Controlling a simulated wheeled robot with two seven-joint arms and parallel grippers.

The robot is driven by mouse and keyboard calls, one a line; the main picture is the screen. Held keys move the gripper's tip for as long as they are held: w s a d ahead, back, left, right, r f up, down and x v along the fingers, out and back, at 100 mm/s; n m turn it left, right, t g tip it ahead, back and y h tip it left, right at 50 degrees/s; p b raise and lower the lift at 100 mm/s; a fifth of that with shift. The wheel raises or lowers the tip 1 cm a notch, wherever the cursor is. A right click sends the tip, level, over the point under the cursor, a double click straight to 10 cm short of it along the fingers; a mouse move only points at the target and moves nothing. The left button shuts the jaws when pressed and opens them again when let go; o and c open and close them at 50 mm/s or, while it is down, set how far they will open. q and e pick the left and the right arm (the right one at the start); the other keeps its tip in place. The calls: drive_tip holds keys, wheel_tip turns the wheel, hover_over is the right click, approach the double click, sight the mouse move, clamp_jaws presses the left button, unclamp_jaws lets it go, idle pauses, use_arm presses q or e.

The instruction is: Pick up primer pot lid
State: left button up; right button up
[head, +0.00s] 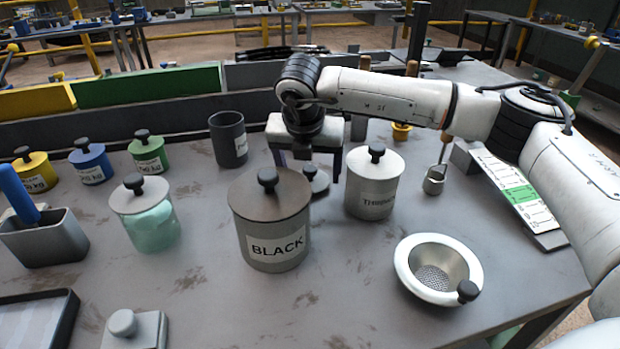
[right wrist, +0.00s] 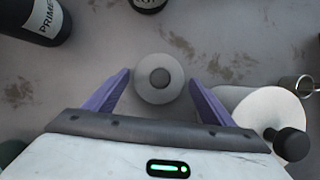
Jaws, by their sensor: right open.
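The primer pot lid, a small grey disc with a dark knob, lies on the table (head: 316,182) between the BLACK pot and the THINN-labelled pot. In the right wrist view the lid (right wrist: 144,92) sits centred between the fingertips, seen from above. My right gripper (head: 308,172) is open and points down over the lid; its purple fingers (right wrist: 159,78) stand either side, apart from it. Exact height above the lid is hard to tell. The open dark primer pot (head: 229,145) stands behind left, its label partly visible in the right wrist view (right wrist: 35,18). My left gripper is out of view.
The BLACK pot (head: 271,238) stands in front of the lid, and the THINN-labelled pot (head: 373,190) is close on its right. A white strainer funnel (head: 410,262) lies front right. A pale green jar (head: 148,225) stands left. Small colour pots line the far left.

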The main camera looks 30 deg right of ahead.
drive_tip(key=shift+w+d+f, duration=0.1)
drive_tip(key=shift+w+f, duration=0.1)
drive_tip(key=shift+f, duration=0.3)
drive_tip(key=c, duration=0.9)
